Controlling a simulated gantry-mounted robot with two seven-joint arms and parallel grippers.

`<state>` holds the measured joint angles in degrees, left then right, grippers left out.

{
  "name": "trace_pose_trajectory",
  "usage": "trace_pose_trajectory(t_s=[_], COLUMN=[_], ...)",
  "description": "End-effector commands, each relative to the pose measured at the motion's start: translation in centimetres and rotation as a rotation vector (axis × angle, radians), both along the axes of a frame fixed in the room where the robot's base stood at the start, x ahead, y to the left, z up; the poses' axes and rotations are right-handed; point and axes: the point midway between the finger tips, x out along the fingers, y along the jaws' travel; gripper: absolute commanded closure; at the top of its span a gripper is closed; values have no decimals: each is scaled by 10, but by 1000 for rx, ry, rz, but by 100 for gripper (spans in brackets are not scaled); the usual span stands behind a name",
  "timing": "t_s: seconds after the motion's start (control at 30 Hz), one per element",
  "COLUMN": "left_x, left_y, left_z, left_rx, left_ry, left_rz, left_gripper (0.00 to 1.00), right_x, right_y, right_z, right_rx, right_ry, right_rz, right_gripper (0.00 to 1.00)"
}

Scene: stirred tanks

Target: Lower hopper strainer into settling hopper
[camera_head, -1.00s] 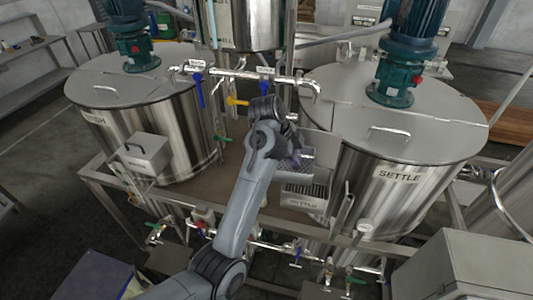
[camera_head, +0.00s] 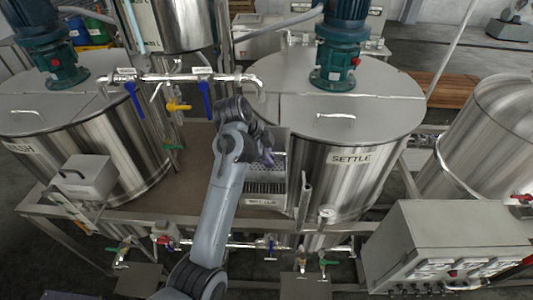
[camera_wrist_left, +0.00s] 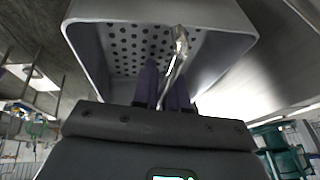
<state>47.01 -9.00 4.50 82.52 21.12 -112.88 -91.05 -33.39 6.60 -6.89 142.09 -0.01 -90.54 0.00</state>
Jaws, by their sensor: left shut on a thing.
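The settling hopper (camera_head: 265,201) is a small metal box with a label on its front, mounted left of the SETTLE tank. The hopper strainer (camera_head: 280,160) is a perforated metal part, seen just above and behind the hopper's front, partly hidden by my left arm. My left gripper (camera_head: 268,157) is over it. In the left wrist view, the purple fingers of my left gripper (camera_wrist_left: 162,88) are shut on the strainer's thin metal handle (camera_wrist_left: 178,58). The strainer's holed face (camera_wrist_left: 125,45) lies beyond, between smooth grey walls. I cannot tell how deep the strainer sits. My right gripper is not in view.
The SETTLE tank (camera_head: 345,155) stands close on the right, another lidded tank (camera_head: 85,145) on the left. Pipes with blue-handled valves (camera_head: 185,78) cross behind the arm. A grey control box (camera_head: 450,245) is at front right. Brown deck (camera_head: 190,185) left of the hopper is bare.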

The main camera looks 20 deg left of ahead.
Motion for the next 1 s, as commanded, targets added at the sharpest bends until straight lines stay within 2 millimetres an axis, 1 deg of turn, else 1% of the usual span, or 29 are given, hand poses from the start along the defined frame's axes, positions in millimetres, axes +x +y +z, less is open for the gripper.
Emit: trace_pose_trajectory(t_s=[1.0], left_x=[0], left_y=[0], left_z=[-51], left_rx=[0], left_ry=[2], left_rz=[-1], left_gripper=[100], right_x=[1], right_y=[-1], right_z=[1], right_rx=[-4], right_ry=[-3], right_rz=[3], right_gripper=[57])
